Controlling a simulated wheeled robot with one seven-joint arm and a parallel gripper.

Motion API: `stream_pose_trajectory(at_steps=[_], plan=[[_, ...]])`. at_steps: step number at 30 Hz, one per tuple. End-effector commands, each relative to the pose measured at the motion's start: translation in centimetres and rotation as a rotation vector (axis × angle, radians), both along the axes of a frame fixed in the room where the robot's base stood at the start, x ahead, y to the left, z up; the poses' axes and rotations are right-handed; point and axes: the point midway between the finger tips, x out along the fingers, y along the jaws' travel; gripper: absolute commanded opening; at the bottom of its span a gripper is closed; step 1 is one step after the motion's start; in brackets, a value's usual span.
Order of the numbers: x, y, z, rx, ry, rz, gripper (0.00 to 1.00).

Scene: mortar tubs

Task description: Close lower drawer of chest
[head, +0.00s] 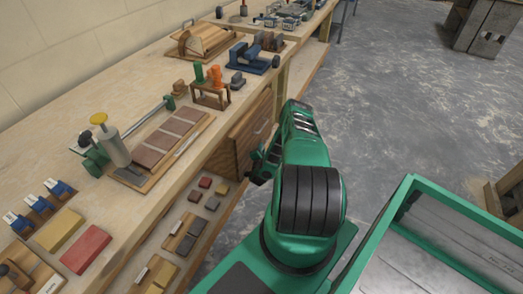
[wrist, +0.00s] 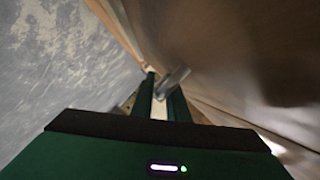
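The wooden chest (head: 250,130) stands under the workbench in the head view, its brown front facing the aisle with a pale handle on it. The split between its drawers is hard to make out, and my arm hides part of the lower front. My gripper (head: 260,165) is low beside that front, at its right. In the wrist view my two dark green fingers (wrist: 161,92) are apart with a pale strip showing between them. A metal handle (wrist: 173,82) lies by the fingertips, crossing the right finger; I cannot tell whether it touches. A brown wooden surface (wrist: 235,50) fills the right.
The workbench (head: 105,55) runs along the wall, holding tools, blocks and a clamp. Its lower shelf (head: 215,225) carries several small blocks. A green-framed cart (head: 408,184) stands at the right. Grey floor (head: 390,90) is open beyond my arm.

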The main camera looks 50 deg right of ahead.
Motion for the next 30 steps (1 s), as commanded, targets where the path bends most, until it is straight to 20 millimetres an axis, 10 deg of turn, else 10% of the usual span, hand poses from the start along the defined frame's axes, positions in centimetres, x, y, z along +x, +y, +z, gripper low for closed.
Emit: stream_pose_trajectory(at_steps=[30], plan=[[-6.3, 8.4, 2.3, -0.001, 0.0, -0.001, 0.17]])
